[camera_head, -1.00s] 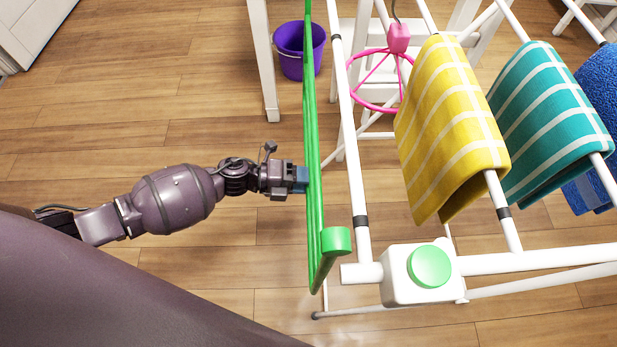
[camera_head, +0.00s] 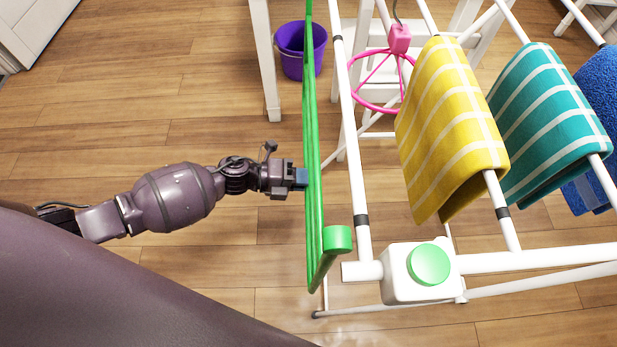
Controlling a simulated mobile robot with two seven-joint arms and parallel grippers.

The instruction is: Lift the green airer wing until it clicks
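The green airer wing (camera_head: 313,215) hangs down along the left side of the white airer (camera_head: 362,235), seen nearly edge-on. A green end cap (camera_head: 338,239) sits at its near corner. My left gripper (camera_head: 303,178) reaches in from the left, its blue-grey fingertips at the wing's outer green bar. They look to be touching it, but I cannot tell whether they are closed around it. A white hinge block with a round green button (camera_head: 429,265) is at the airer's near corner. My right gripper is not in view.
A yellow striped towel (camera_head: 450,130), a teal striped towel (camera_head: 550,125) and a blue towel (camera_head: 598,90) hang on the airer. A pink round hanger (camera_head: 375,80) hangs behind. A purple bucket (camera_head: 291,50) stands beyond the wing. The wooden floor at left is clear.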

